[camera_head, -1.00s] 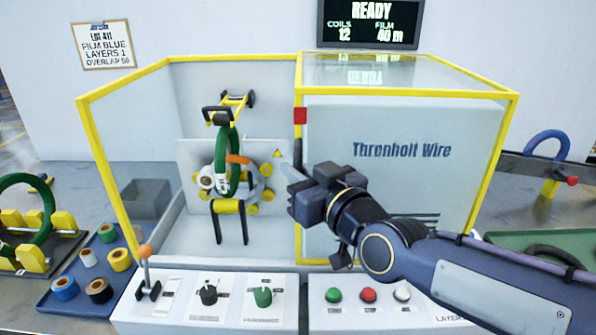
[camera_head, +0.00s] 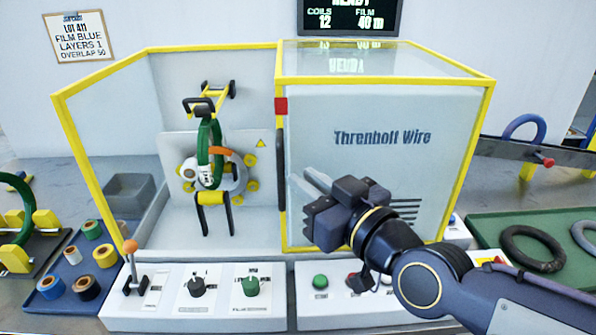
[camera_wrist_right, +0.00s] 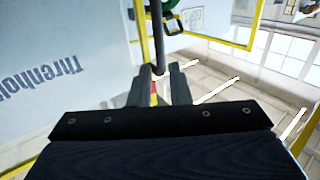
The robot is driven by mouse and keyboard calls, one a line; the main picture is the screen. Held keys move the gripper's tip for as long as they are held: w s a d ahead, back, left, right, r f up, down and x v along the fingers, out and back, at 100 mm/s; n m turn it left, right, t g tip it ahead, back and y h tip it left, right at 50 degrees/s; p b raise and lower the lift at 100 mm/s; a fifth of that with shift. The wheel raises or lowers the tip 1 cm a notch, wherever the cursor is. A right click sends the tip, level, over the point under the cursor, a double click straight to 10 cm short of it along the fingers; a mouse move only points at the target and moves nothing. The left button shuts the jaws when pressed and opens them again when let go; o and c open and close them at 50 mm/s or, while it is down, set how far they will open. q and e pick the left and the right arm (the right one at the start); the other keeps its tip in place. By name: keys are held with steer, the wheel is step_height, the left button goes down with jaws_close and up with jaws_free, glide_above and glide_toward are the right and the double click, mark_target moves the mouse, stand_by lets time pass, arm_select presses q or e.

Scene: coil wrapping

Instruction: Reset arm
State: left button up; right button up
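My right gripper (camera_head: 316,184) is in front of the grey "Threnholt Wire" panel (camera_head: 380,165). It stands a little right of the dark upright handle (camera_head: 281,172) at the panel's left edge and appears apart from it. In the right wrist view, the two fingers of my right gripper (camera_wrist_right: 161,72) stand apart with nothing held between them. The dark handle (camera_wrist_right: 157,35) shows beyond the gap. My left arm and gripper are not in view.
The yellow-framed cell's left side is open, with a green coil (camera_head: 211,135) on the wrapping head. A control console (camera_head: 265,318) runs along the front, below my right arm. A blue tray (camera_head: 45,293) of film rolls is left; a green tray (camera_head: 490,225) of rings is right.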

steer(key=s+d+f+m+g+h+p, duration=0.1)
steer(key=s+d+f+m+h+p, duration=0.15)
steer(key=d, duration=0.35)
steer(key=s+d+f+m+g+h+p, duration=0.1)
steer(key=d+f+g+p, duration=0.15)
steer(key=d, duration=0.25)
steer(key=s+d+f+m+g+h+p, duration=0.2)
steer(key=s+d+f+m, duration=0.1)
steer(key=s, duration=0.4)
steer(key=s+d+f+m+g+h+p, duration=0.1)
steer(key=s+d+f+m+g+p, duration=0.2)
steer(key=s+d, duration=0.3)
steer(key=shift+s+d+f+h, duration=0.2)
steer(key=shift+s+f+h, duration=0.2)
steer(key=shift+f, duration=0.3)
